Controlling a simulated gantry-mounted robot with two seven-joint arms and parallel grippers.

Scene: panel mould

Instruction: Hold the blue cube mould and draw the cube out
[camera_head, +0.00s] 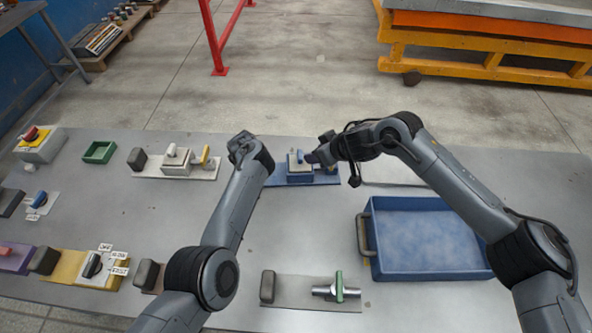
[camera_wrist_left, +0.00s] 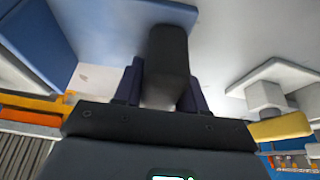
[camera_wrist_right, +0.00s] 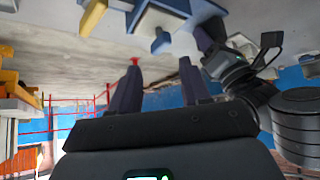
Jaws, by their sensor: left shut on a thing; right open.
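The blue cube mould (camera_head: 300,178) sits on a blue plate (camera_head: 272,179) at the back middle of the bench. A pale piece with an upright blue handle (camera_head: 300,156) stands in its top. The handle also shows at the top of the right wrist view (camera_wrist_right: 160,43). My left gripper (camera_head: 241,143) is at the left end of the plate. In the left wrist view it (camera_wrist_left: 160,85) is shut on a dark upright block (camera_wrist_left: 166,55). My right gripper (camera_head: 322,152) is open and empty, just right of the mould. In the right wrist view nothing is between its fingers (camera_wrist_right: 160,85).
A grey mould with a yellow handle (camera_head: 176,163) stands left of my left gripper. A large blue tray (camera_head: 368,240) lies at the front right. A green-handled fixture (camera_head: 338,286) lies at the front. The middle of the bench is mostly clear.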

